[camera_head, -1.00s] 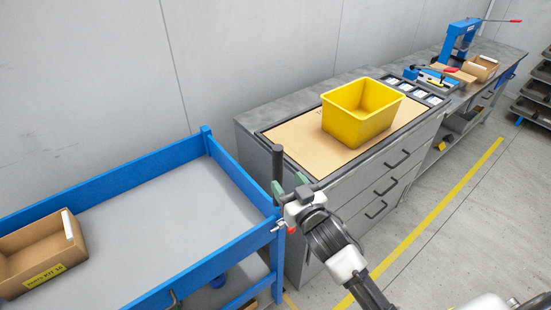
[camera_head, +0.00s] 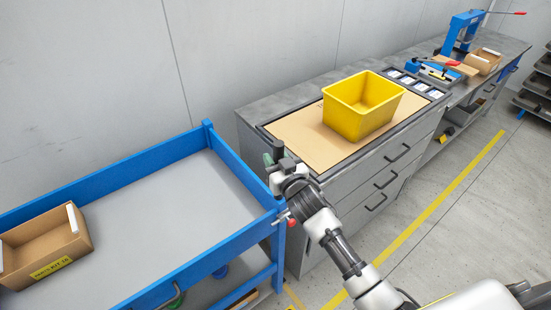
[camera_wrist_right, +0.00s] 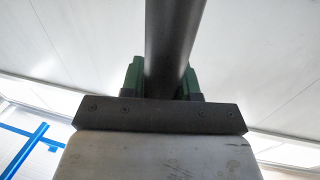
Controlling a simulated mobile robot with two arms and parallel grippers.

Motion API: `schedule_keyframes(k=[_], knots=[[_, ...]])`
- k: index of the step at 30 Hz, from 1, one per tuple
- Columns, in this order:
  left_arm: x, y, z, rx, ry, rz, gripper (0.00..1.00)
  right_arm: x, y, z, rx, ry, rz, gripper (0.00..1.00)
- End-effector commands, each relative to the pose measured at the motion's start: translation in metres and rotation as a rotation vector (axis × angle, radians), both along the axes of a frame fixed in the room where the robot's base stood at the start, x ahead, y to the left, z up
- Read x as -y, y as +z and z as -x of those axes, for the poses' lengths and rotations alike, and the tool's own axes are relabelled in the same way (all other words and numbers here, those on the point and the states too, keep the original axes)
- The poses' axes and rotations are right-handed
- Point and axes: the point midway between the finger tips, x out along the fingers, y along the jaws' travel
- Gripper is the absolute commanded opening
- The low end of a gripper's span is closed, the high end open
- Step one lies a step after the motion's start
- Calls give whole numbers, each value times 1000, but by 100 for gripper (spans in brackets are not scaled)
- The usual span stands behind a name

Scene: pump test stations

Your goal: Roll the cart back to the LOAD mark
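The cart has a blue frame and a grey deck (camera_head: 185,215), and it stands at the left in the head view. A dark upright bar (camera_head: 278,149) rises near its right front corner; it crosses the right wrist view as a thick dark cylinder (camera_wrist_right: 172,40). My right gripper (camera_head: 273,161) is at this bar, with green fingers against both sides of it. It looks shut on the bar; the bar's lower part is hidden. My left gripper is not in view. No LOAD lettering shows; a short yellow floor strip (camera_head: 293,297) lies by the cart's right leg.
An open carton (camera_head: 45,250) sits on the cart deck. A grey bench (camera_head: 350,205) with a yellow bin (camera_head: 345,118) stands close to the cart's right end. A wall runs behind both. Floor is clear around the long yellow line (camera_head: 440,215).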

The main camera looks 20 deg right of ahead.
Motion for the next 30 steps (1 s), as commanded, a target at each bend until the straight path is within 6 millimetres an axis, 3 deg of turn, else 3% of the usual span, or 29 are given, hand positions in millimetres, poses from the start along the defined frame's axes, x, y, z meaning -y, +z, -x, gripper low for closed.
schedule_keyframes(k=[1,6,11,20,29,30], knots=[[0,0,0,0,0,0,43,0,0,0,0,0,0,23],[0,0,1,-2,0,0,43,0,0,0,0,0,0,0],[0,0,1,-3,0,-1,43,3,0,-1,0,0,2,0],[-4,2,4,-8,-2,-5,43,49,2,-17,2,-7,6,0],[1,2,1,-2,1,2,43,48,1,-17,2,-3,1,0],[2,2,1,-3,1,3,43,48,1,-17,1,-2,1,34]])
